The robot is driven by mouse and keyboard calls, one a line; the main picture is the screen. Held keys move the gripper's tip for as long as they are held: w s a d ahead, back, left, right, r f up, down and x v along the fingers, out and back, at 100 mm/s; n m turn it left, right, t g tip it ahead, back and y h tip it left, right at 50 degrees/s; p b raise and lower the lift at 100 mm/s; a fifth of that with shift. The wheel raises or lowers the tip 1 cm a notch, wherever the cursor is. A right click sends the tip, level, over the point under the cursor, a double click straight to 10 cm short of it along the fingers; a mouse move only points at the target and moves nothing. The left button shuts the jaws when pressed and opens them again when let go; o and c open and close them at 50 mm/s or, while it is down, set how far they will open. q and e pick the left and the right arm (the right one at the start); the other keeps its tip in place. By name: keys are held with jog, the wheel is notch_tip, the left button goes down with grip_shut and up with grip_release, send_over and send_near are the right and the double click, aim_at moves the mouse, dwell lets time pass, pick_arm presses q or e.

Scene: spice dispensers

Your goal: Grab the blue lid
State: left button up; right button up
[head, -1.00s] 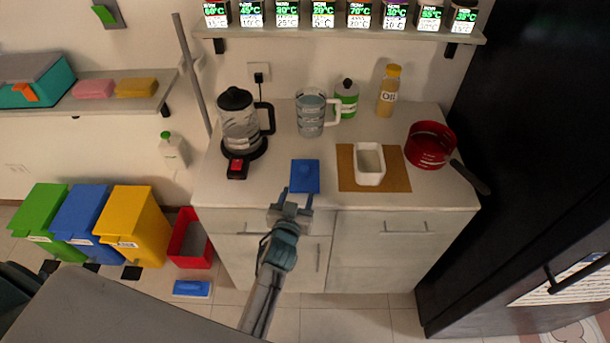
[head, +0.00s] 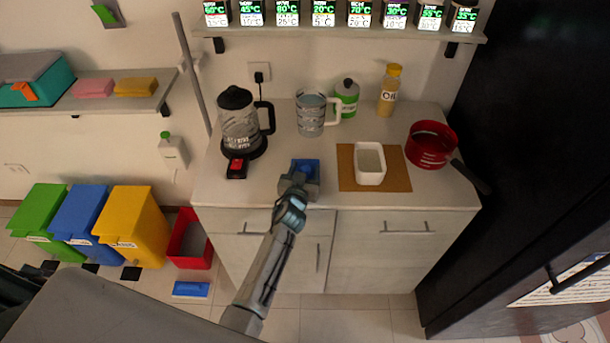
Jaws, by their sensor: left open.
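The blue lid (head: 307,165) lies flat on the light countertop (head: 225,195), between the kettle and the white container. My left gripper (head: 300,176) is over the near part of the lid and hides much of it. Its jaws are open. I cannot tell whether the fingers touch the lid. My right gripper does not show.
A kettle (head: 240,125) stands left of the lid, and a measuring jug (head: 311,112) stands behind it. A white container (head: 370,164) on a brown board (head: 399,180) is to the right. A red pan (head: 431,146) stands further right, its handle over the counter edge.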

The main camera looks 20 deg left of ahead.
pick_arm(q)
jog(key=shift+s+r, duration=0.1)
jog(key=shift+c, duration=1.2)
jog(key=c, duration=0.8)
jog(key=shift+r, duration=0.1)
